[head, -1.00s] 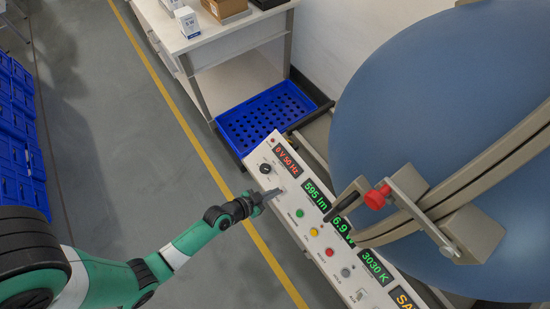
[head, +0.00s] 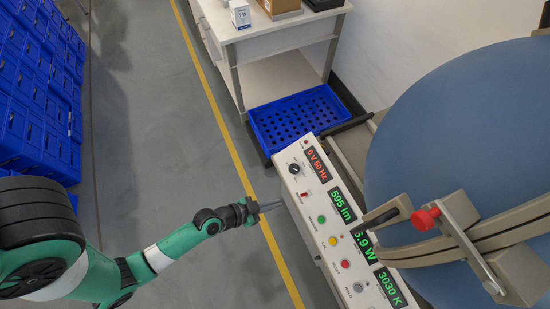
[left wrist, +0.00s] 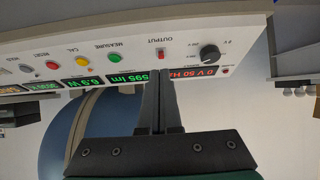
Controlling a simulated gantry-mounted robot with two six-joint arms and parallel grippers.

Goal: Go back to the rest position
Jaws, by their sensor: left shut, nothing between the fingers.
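My left gripper (head: 272,206) is shut and empty. In the head view it is over the floor, just left of the white control panel (head: 313,205). In the left wrist view its shut fingers (left wrist: 162,90) point at the panel face, near the red output switch (left wrist: 160,54) and the black knob (left wrist: 209,54). The panel also has green (head: 322,219), yellow (head: 333,241) and red (head: 345,264) buttons. Its displays read 0 V 50 Hz, 595 lm, 6.9 W and 3030 K, some partly covered. My right gripper is not in view.
A big blue sphere (head: 450,130) with a beige band and a red-knobbed latch (head: 425,218) stands at the right. A blue perforated crate (head: 300,118) lies behind the panel. A white bench (head: 270,35) holds boxes. Blue bins (head: 35,90) line the left. The floor between is clear.

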